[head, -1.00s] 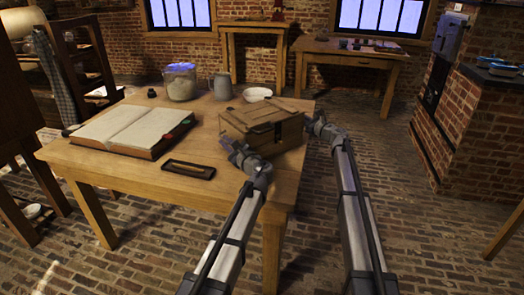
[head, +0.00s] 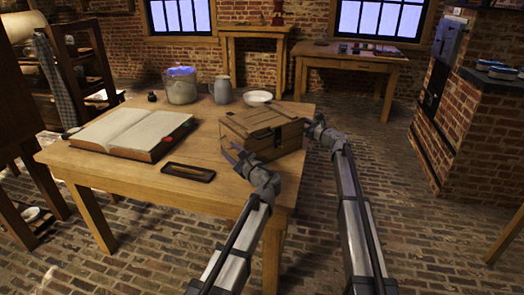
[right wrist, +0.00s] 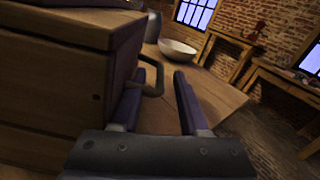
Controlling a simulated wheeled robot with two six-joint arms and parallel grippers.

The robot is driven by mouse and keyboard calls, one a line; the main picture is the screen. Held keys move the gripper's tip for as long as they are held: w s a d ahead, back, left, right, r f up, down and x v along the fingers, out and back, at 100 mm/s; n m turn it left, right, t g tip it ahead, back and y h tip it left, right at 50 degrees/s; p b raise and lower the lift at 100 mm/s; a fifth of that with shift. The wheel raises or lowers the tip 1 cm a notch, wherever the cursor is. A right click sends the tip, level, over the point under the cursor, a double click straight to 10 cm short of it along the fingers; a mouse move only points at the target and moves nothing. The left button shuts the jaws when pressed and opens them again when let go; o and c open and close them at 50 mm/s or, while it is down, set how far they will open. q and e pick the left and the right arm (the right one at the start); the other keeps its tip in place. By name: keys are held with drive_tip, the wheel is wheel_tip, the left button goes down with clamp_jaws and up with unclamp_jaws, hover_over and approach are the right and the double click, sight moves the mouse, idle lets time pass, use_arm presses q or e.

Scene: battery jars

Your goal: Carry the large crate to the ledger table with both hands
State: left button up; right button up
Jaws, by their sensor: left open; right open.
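The large wooden crate (head: 262,125) sits on the right part of the ledger table (head: 120,180), upright and closed on top. In the right wrist view the crate (right wrist: 50,75) fills the left side, with a dark handle (right wrist: 152,78) standing out from its end. My left gripper (head: 236,155) is open at the crate's near left side. My right gripper (head: 316,128) is at the crate's right end. In the right wrist view its two fingers (right wrist: 158,100) are apart, and the handle shows near the left finger. Contact with the handle is unclear.
On the table are an open ledger (head: 130,130), a dark pen tray (head: 188,172), a glass jar (head: 181,86), a grey jug (head: 222,90) and a white bowl (head: 257,98). A brick stove (head: 480,120) stands at the right. Floor between is clear.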

use_arm(q)
drive_tip(key=v, duration=0.8)
drive_tip(key=shift+s+d, duration=0.15)
drive_tip(key=shift+s, duration=0.05)
use_arm(e)
drive_tip(key=v, duration=1.2)
